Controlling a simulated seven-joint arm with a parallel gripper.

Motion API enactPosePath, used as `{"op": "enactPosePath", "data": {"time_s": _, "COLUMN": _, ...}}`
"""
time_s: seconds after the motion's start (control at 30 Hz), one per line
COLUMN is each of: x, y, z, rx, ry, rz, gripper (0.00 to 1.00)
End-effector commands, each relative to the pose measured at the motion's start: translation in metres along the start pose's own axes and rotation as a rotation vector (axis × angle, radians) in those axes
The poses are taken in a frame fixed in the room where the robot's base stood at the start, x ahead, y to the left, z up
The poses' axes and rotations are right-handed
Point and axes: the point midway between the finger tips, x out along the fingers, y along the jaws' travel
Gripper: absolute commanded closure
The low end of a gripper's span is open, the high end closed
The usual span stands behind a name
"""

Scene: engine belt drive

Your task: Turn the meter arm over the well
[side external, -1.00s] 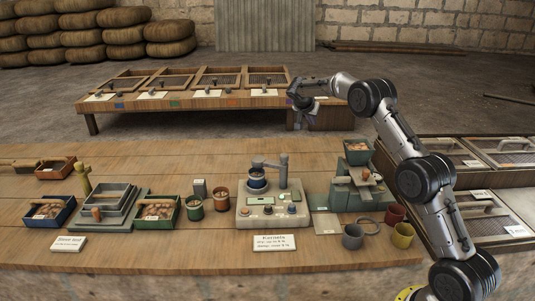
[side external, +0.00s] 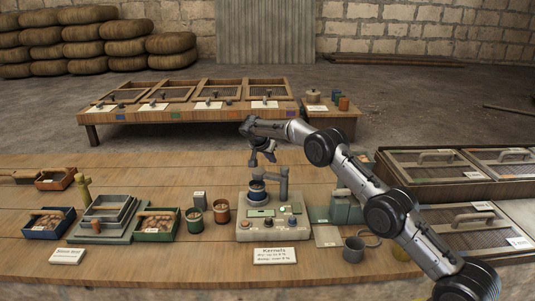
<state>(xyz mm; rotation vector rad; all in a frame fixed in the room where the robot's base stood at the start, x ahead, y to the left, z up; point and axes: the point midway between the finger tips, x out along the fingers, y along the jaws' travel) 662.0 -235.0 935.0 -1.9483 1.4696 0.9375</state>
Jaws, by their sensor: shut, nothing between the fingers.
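The meter (side external: 272,228) is a pale box with buttons and a small display, standing mid-table behind the "Kernels" card. A grey post rises from it and carries the meter arm (side external: 273,177), which points left. The well (side external: 257,190) is a dark cup with a blue band at the meter's back left. The arm's free end appears over or very near the well; the exact alignment cannot be told from here. My gripper (side external: 262,162) is shut and empty, pointing down just above and behind the arm's free end. I cannot tell whether it touches the arm.
Two cups of kernels (side external: 221,211) and green and blue trays stand left of the meter. A grey mug (side external: 353,250) and a green machine (side external: 345,208), partly hidden by my arm, stand to the right. Lidded mesh boxes (side external: 435,167) fill the far right.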

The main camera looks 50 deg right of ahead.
Motion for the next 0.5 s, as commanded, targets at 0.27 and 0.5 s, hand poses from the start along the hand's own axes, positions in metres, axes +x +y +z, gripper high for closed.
{"op": "enactPosePath", "data": {"time_s": 0.27, "x": 0.009, "y": 0.0, "z": 0.013, "rx": -0.002, "ry": 0.0, "rz": -0.002, "gripper": 1.0}}
{"op": "enactPosePath", "data": {"time_s": 0.5, "x": -0.003, "y": 0.0, "z": 0.028, "rx": 0.0, "ry": 0.001, "rz": -0.001, "gripper": 1.0}}
